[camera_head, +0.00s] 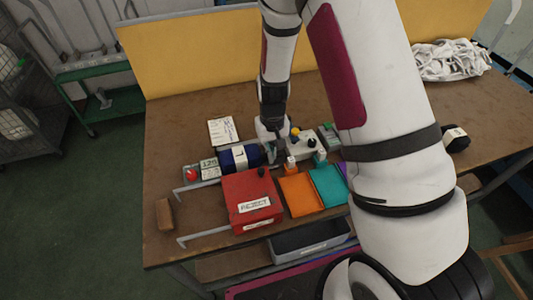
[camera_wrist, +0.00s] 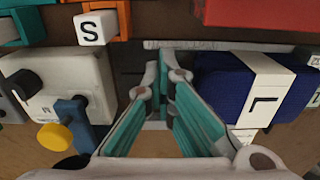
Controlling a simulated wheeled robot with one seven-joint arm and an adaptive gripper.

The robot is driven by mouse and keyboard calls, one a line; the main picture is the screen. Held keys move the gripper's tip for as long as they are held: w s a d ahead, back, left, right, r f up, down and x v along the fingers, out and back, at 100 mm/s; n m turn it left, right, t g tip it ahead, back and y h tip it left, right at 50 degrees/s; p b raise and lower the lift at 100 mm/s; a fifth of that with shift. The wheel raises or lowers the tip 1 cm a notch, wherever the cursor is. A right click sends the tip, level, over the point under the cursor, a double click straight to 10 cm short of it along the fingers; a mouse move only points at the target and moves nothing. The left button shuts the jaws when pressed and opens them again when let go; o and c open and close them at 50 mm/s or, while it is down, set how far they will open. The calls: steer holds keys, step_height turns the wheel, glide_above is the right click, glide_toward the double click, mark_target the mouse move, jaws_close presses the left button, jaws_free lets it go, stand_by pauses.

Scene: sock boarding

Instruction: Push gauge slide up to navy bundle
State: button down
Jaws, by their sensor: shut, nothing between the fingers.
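The navy bundle (camera_head: 238,158) lies on the table with a white band around it. In the wrist view the navy bundle (camera_wrist: 225,88) is at the right, its band marked "L". My gripper (camera_wrist: 166,90) is shut and empty, pointing down just beside the bundle's end; I cannot tell whether they touch. In the head view my gripper (camera_head: 277,148) is partly hidden by my arm. A white device (camera_wrist: 75,80) with a black knob stands on the gripper's other side. I cannot clearly pick out the gauge slide; a thin metal strip (camera_wrist: 220,45) runs beyond the fingers.
A red REJECT box (camera_head: 250,190) stands in front of the bundle. Orange (camera_head: 300,196) and teal (camera_head: 328,186) pieces lie right of it. A display reading about 120 (camera_head: 209,170) and a red button (camera_head: 193,175) are left. A blue lever with a yellow knob (camera_wrist: 55,137) is close to my gripper.

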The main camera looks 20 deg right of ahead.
steer(key=shift+a, duration=0.2)
steer(key=shift+d, duration=0.45)
step_height(320, 180, up, 7)
steer(key=p, duration=0.3)
steer(key=shift+d, duration=0.15)
stand_by(0.4)
stand_by(0.4)
